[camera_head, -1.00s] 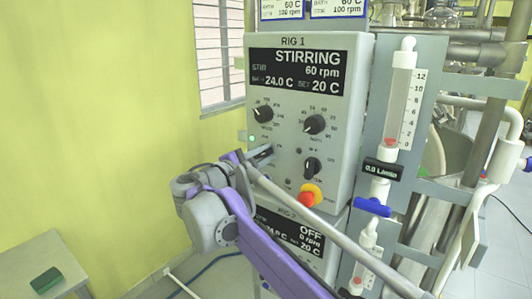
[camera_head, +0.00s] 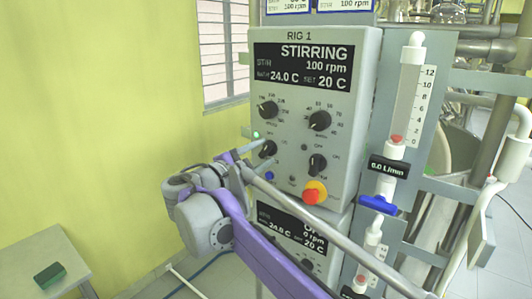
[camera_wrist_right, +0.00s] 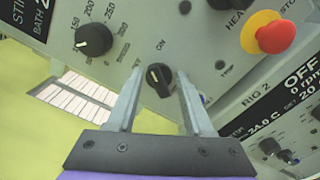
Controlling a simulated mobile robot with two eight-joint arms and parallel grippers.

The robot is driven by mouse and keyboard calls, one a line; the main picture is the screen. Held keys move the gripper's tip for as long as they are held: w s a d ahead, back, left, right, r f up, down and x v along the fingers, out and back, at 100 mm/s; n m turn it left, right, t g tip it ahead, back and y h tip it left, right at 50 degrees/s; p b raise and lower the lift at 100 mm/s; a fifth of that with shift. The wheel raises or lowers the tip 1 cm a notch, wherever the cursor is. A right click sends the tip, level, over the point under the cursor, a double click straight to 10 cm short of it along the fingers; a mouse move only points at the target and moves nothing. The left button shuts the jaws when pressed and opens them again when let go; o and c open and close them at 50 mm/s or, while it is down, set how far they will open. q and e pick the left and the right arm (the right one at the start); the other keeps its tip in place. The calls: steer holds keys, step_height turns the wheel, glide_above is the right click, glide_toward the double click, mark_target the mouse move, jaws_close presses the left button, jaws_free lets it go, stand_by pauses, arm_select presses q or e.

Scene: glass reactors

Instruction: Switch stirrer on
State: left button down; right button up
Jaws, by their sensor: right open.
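The RIG 1 control box (camera_head: 352,170) hangs upright, its display (camera_head: 301,67) reading STIRRING, 100 rpm. The lower left black switch knob (camera_head: 268,149) has a lit green lamp (camera_head: 256,134) above it. In the right wrist view this knob (camera_wrist_right: 159,79) appears between the fingertips, beside an ON label. My right gripper (camera_head: 249,157) is open in front of the knob, its fingers (camera_wrist_right: 160,72) apart with visible gaps on both sides of it. My left gripper is not in view.
A speed knob (camera_head: 268,110) sits above the switch. A red and yellow stop button (camera_head: 314,192) is at the lower right of the box. The RIG 2 box (camera_head: 300,236) is below, behind my arm. A flow meter (camera_head: 409,90) stands right.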

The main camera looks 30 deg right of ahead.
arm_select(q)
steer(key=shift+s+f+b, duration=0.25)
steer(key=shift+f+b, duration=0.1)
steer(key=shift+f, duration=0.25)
arm_select(e)
steer(key=v, duration=0.8)
steer(key=shift+a, duration=0.35)
steer(key=shift+s, duration=0.1)
arm_select(q)
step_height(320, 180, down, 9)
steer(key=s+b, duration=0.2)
steer(key=b, duration=0.5)
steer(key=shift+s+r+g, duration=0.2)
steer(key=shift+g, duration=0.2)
arm_select(e)
steer(key=w+d+n, duration=0.1)
steer(key=d, duration=0.2)
steer(key=w+d+n, duration=0.2)
steer(key=d, duration=0.1)
steer(key=w+d+n, duration=0.2)
steer(key=d, duration=0.1)
steer(key=shift+w+f, duration=0.1)
steer(key=shift+f, duration=0.25)
steer(key=shift+c, duration=0.2)
jaws_close()
